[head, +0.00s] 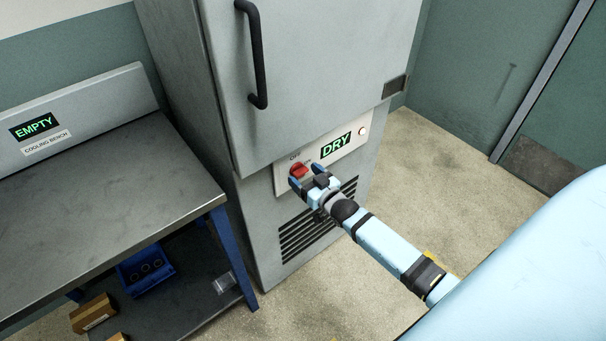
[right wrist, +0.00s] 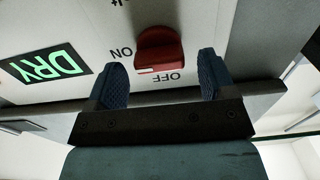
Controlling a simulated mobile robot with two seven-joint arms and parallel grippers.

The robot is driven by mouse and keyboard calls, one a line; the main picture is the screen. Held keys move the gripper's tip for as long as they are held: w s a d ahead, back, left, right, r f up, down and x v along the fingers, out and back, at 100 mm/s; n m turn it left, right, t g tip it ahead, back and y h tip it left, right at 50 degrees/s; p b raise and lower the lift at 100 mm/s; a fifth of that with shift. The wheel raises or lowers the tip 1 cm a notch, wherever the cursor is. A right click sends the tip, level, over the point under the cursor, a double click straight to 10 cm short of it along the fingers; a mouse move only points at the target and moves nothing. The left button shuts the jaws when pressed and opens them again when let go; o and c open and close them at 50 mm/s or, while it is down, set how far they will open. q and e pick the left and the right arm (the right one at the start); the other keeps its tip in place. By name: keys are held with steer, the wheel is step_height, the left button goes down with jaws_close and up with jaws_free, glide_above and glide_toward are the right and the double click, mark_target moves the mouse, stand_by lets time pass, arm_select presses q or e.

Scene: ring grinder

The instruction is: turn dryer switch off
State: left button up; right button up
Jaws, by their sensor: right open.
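The dryer (head: 285,75) is a tall grey cabinet with a control panel below its closed door. The red dryer switch (head: 298,170) is on that panel, between the OFF and ON labels; it also shows in the right wrist view (right wrist: 159,50). A green DRY display (head: 336,146) is lit beside it. My right gripper (head: 308,174) is at the panel, right at the switch. In the right wrist view, its two blue fingers (right wrist: 160,78) are apart, with the switch between and just beyond them; I cannot tell whether either touches it. My left gripper is out of view.
A metal cooling bench (head: 100,190) with an EMPTY display (head: 34,125) stands left of the dryer. A blue bin (head: 145,272) and boxes sit on its lower shelf. A black door handle (head: 254,55) is above the panel. Floor to the right is clear.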

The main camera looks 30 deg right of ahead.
steer(key=shift+w, duration=0.6)
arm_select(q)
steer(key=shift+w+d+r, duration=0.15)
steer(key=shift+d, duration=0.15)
arm_select(e)
steer(key=c, duration=0.9)
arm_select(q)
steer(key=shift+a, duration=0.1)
arm_select(e)
steer(key=shift+c, duration=0.2)
